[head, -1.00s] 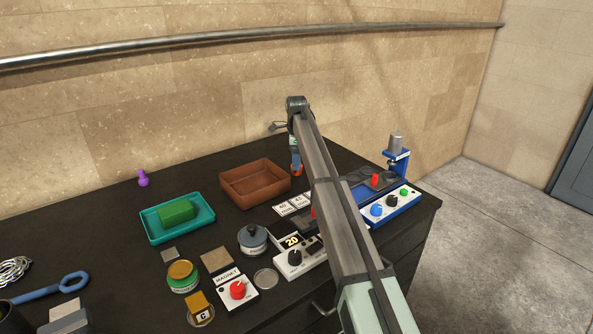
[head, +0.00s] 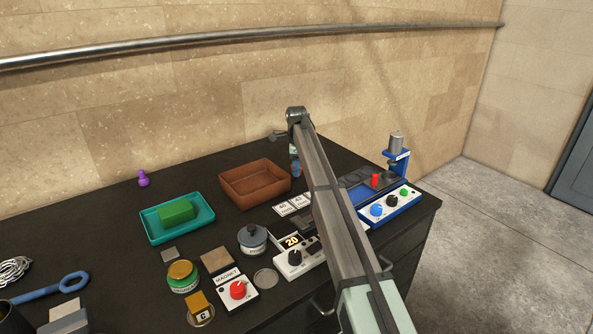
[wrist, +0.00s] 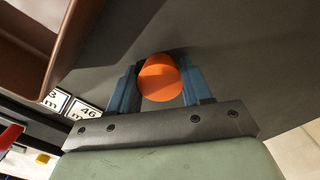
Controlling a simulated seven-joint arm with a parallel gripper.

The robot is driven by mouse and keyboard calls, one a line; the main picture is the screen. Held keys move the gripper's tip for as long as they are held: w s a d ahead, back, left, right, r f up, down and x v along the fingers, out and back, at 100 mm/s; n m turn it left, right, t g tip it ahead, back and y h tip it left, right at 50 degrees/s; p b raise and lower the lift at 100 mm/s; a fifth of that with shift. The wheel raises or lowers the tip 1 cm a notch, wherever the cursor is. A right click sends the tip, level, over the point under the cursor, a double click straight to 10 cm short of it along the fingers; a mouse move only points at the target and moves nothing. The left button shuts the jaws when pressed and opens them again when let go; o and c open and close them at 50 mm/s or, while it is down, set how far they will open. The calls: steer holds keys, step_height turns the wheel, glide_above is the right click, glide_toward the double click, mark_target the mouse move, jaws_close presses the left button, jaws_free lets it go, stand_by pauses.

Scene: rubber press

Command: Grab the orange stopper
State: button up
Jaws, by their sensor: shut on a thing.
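The orange stopper (wrist: 160,80) shows in the wrist view as a round orange piece between the two blue fingers. My gripper (wrist: 160,88) is shut on it, with a finger on each side. In the head view my gripper (head: 296,169) is just right of the brown tray, low over the black table, partly hidden by my arm. The stopper cannot be made out in the head view now. Whether its base touches the table is unclear.
The brown tray (head: 224,190) stands close on the left of my gripper. White number cards (head: 287,208) lie in front. A blue press (head: 397,158) and a control box (head: 376,209) stand to the right. A teal tray (head: 150,233) holds a green block.

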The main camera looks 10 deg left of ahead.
steer(key=shift+c, duration=1.2)
